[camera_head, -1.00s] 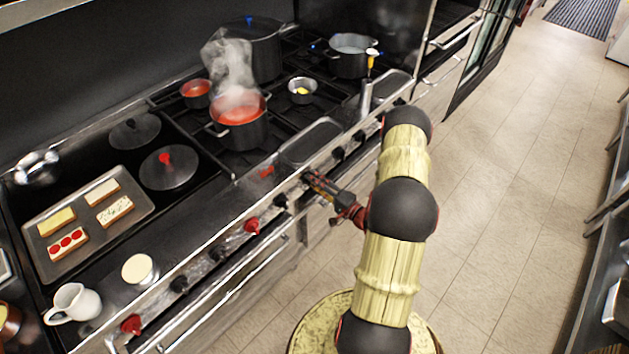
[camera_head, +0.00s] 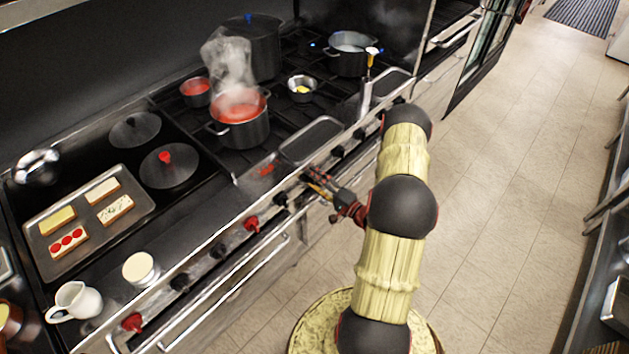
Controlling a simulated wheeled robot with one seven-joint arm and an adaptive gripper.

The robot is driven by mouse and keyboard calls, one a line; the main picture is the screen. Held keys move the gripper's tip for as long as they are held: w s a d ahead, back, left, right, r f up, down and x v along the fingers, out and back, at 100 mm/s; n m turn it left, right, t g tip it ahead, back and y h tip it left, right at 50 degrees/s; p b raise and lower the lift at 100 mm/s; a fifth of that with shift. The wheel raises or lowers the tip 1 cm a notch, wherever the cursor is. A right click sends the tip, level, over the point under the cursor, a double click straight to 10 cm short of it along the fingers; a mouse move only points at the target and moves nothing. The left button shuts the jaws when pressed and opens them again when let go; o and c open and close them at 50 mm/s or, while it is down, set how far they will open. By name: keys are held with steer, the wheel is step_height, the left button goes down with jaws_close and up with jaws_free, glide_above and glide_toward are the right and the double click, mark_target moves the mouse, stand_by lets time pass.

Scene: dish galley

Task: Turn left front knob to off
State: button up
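A row of knobs runs along the stove's front panel, some black and some red. My gripper (camera_head: 313,181) is at the panel, at a knob position between a black knob (camera_head: 280,199) on its left and another black knob (camera_head: 337,151) on its right. The gripper covers whatever knob is there, so I cannot see its setting or whether the fingers are closed around it. Red knobs (camera_head: 251,223) and (camera_head: 132,322) stand farther left, with black knobs (camera_head: 218,250) and (camera_head: 180,282) between them. No knob labels are readable.
A steaming pot of red sauce (camera_head: 240,130) stands on the burners behind the panel. A spoon rest (camera_head: 311,140) lies close behind my gripper. An oven handle bar (camera_head: 225,290) runs below the knobs. The floor (camera_head: 500,190) on the right is clear.

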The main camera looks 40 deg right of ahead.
steer(key=shift+o, duration=0.4)
steer(key=s, duration=1.2)
steer(key=shift+d, duration=0.45)
